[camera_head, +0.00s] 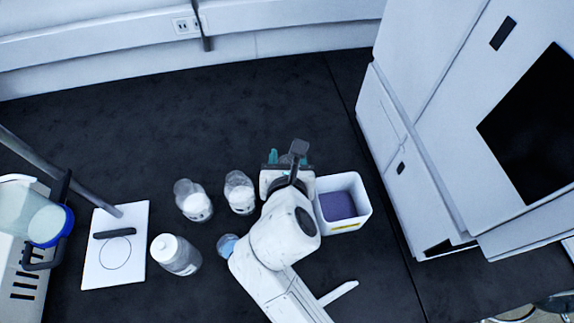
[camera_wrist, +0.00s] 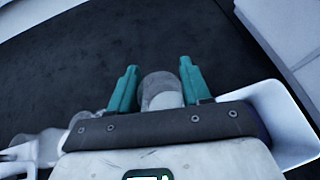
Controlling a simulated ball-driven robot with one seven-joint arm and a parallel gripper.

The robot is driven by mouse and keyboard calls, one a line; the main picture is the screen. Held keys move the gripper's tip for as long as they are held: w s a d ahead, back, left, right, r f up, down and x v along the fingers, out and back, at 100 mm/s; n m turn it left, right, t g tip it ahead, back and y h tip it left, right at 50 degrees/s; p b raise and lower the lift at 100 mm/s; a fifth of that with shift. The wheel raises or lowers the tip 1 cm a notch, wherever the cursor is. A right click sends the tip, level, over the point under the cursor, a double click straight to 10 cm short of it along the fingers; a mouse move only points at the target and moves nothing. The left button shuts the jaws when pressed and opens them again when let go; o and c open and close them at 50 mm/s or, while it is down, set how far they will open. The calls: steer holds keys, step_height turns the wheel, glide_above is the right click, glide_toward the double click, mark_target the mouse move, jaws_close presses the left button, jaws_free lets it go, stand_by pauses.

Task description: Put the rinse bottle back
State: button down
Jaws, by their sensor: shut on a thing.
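My gripper (camera_wrist: 159,72) has teal fingers, one on each side of a clear bottle with a whitish lower part, apparently the rinse bottle (camera_wrist: 160,88). The fingers are shut on it.
Clear bottles stand left of my arm: two (camera_head: 193,203) (camera_head: 240,194) behind, and a larger white-capped one (camera_head: 177,258) in front. A blue-topped item (camera_head: 228,244) is close to my arm. A white instrument (camera_head: 425,120) stands right. The back bench is clear.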

steer(key=shift+w+f, duration=0.15)
steer(key=shift+w+a+f, duration=0.1)
steer(key=shift+f, duration=1.6)
steer(key=c, duration=0.5)
jaws_free()
steer(key=shift+f, duration=0.1)
steer(key=shift+r, duration=0.2)
steer(key=v, duration=1.2)
steer(key=shift+f, duration=0.1)
